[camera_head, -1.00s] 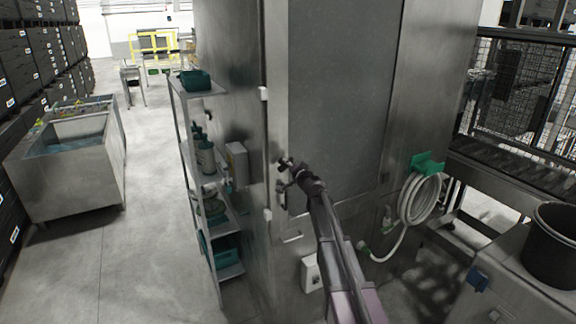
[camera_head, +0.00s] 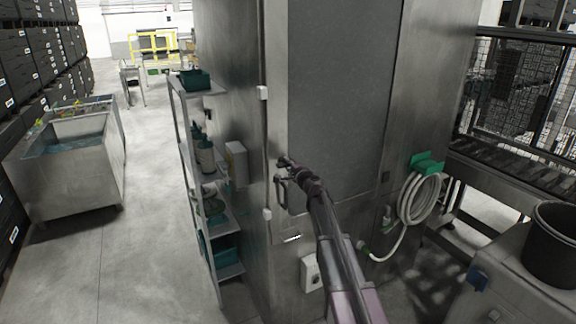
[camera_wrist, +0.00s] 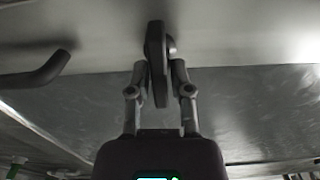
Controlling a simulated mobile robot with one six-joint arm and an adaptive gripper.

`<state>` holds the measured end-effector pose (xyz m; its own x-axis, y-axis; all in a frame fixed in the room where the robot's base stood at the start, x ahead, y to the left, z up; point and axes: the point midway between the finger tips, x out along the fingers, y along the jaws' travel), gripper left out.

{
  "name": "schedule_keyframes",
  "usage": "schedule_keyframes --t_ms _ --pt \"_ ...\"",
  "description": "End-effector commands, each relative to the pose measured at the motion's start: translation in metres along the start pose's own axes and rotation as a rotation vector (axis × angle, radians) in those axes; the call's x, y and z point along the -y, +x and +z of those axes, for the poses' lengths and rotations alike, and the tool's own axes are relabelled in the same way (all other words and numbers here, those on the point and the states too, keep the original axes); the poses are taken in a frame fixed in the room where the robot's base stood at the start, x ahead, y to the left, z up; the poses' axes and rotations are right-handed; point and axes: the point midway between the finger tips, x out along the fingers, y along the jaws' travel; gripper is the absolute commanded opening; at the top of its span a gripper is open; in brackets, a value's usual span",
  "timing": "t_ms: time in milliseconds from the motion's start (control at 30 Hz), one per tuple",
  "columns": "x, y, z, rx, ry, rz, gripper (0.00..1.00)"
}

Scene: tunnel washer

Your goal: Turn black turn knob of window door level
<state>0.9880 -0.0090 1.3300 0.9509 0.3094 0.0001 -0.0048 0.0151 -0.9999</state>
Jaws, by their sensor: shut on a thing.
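The black turn knob (camera_wrist: 156,62) is a flat dark piece. In the wrist view it stands long way up and down between the fingers of my gripper (camera_wrist: 158,82). The gripper is shut on it, one finger at each side. In the head view my gripper (camera_head: 288,165) is at the left edge of the tall window door (camera_head: 340,90), and the knob is hard to make out there. Whether the knob is level is not clear.
A dark bar handle (camera_head: 280,192) is just below the gripper; its bent end (camera_wrist: 40,72) shows left in the wrist view. A steel shelf rack (camera_head: 186,130) stands left of the cabinet. A coiled white hose (camera_head: 420,198) hangs at the right.

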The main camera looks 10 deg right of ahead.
Motion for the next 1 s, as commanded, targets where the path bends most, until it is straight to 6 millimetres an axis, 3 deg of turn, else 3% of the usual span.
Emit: schedule_keyframes --t_ms 233,267,333,767,1000 --pt "0.000 0.000 0.000 0.000 0.002 0.000 0.00" --pt "0.000 0.000 0.000 0.000 0.001 0.000 0.30" --pt "0.000 0.000 0.000 0.000 0.001 0.000 0.51" --pt "0.000 -0.002 0.000 -0.001 0.000 0.000 0.51" --pt "0.000 -0.018 0.000 -0.001 -0.001 0.000 0.51"
